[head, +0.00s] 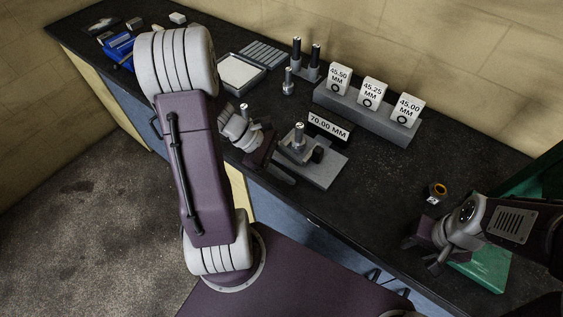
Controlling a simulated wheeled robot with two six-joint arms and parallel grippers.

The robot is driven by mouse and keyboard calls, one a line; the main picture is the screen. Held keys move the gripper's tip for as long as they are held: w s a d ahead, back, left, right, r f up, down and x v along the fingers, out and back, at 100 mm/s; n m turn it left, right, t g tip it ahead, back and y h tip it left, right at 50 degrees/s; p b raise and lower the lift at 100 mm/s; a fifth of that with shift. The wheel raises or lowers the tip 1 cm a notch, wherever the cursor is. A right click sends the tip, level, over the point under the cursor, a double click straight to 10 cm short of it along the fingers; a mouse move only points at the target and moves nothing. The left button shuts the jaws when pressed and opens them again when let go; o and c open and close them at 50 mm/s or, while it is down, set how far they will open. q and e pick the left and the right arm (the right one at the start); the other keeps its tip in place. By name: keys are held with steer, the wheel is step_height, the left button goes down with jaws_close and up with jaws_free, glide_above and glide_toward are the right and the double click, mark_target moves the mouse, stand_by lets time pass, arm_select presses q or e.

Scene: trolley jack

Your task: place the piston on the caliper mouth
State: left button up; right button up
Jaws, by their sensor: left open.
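A small dark round part with an orange ring (438,190), possibly the piston, sits on the bench at the right, near the green object. A grey fixture (325,171) with an upright metal post (298,137) and a short black block stands on the bench in the middle; it may be the caliper, and its mouth cannot be made out. My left gripper (283,173) is open beside this fixture's left edge, with no held object visible. My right gripper (424,256) is low at the bench's front right, in front of the round part. Its fingers look spread and empty.
Signs marked 45.50, 45.25 and 45.00 MM stand on a grey rack (370,120), with a 70.00 MM sign (328,126) before it. Dark posts (306,60), a tray (241,74) and a blue vise (118,46) lie farther back. The bench between fixture and round part is clear.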

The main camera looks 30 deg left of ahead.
arm_select(q)
steer(key=s+m+y, duration=0.1)
steer(key=m+y, duration=0.2)
steer(key=m, duration=0.3)
steer(key=s+d+m+g+y, duration=0.1)
steer(key=m+y, duration=0.1)
steer(key=m, duration=0.4)
steer(key=s+f+m+y, duration=0.1)
steer(key=s+m+y, duration=0.1)
steer(key=m, duration=0.4)
steer(key=shift+s+d+f+m+y, duration=0.15)
steer(key=shift+m+y, duration=0.25)
steer(key=shift+y, duration=0.4)
